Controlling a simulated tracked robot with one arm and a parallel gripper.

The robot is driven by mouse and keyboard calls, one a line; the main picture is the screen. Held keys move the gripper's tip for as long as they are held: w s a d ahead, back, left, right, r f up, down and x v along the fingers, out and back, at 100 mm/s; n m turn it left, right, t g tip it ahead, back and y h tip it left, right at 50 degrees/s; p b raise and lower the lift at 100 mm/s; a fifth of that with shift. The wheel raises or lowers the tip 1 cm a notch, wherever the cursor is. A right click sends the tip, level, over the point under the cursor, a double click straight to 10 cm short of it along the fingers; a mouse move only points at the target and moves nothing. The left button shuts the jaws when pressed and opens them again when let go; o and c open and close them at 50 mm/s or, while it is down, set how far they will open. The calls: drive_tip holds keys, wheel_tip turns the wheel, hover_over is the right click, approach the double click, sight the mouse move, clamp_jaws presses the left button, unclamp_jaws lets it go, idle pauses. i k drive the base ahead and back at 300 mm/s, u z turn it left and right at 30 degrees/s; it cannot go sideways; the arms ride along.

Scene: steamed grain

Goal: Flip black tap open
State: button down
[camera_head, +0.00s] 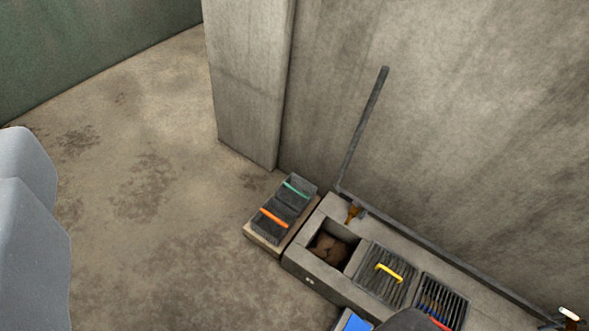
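I cannot make out a black tap for certain in this view. A small fitting with a white top (569,313) stands at the far lower right corner, too small and cut off to identify. A long grey concrete trough (318,283) runs from the centre to the lower right along the wall. My gripper's fingertips do not show, so I cannot see whether it is open or shut.
A block with dark trays, an orange bar and a green bar (256,231) sits left of the trough. The trough has a brown-filled opening (329,249) and a grate with a yellow handle (371,284). A dark pole (361,133) leans up the wall. Floor at left is clear.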

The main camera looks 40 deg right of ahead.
sight(358, 205)
drive_tip(key=i, duration=1.3)
drive_tip(key=z, duration=0.7)
drive_tip(key=i, duration=0.45)
drive_tip(key=z, duration=0.4)
